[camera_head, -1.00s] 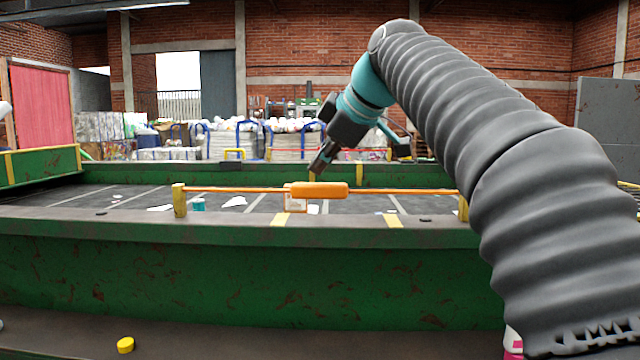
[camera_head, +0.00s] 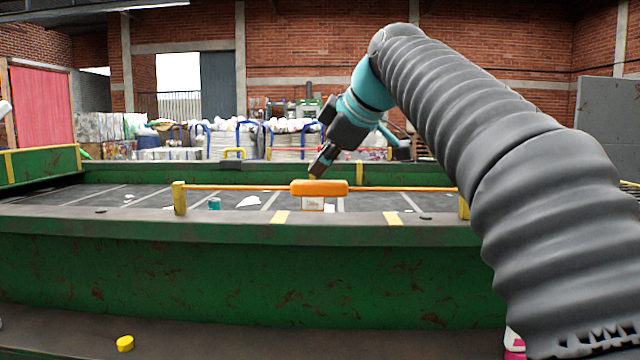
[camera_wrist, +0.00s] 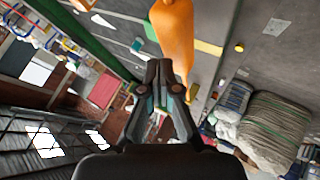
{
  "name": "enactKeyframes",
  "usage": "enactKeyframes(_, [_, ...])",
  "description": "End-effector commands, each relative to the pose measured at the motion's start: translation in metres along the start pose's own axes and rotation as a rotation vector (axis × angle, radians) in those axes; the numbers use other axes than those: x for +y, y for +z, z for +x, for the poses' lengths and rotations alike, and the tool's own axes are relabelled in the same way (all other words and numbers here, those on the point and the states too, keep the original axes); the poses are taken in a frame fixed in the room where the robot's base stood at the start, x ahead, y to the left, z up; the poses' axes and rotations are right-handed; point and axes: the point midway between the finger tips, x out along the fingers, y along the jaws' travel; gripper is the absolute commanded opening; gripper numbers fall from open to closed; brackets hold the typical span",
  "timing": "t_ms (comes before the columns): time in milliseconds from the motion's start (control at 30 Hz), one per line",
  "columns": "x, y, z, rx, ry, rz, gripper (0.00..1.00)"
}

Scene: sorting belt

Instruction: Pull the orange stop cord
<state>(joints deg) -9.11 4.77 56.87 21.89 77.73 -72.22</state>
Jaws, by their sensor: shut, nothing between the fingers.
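The orange stop cord (camera_head: 240,188) runs level between two yellow posts along the near side of the belt. Its thick orange grip (camera_head: 319,188) is at mid-span, and it also shows in the wrist view (camera_wrist: 175,40), just beyond my fingertips. My gripper (camera_head: 318,172) is just above and behind the grip in the head view, pointing down and left. In the wrist view my fingers (camera_wrist: 158,66) are together with nothing between them. I cannot tell whether the fingertips touch the grip.
The green-sided belt (camera_head: 250,280) carries a teal cup (camera_head: 214,203), a white carton (camera_head: 313,204) and scraps. Yellow posts (camera_head: 179,198) hold the cord ends. A yellow cap (camera_head: 125,343) lies on the near ledge. Bales stand behind the belt.

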Motion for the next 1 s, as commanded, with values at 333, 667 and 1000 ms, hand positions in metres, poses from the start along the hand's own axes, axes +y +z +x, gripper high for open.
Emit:
enactKeyframes(333, [0.0000,0.0001,0.0001,0.000,0.000,0.000,0.00])
enactKeyframes(667, [-0.0017,0.0017,0.0023,0.000,0.000,0.000,0.00])
enactKeyframes(1000, [-0.0035,0.0036,0.0049,0.000,0.000,0.000,0.00])
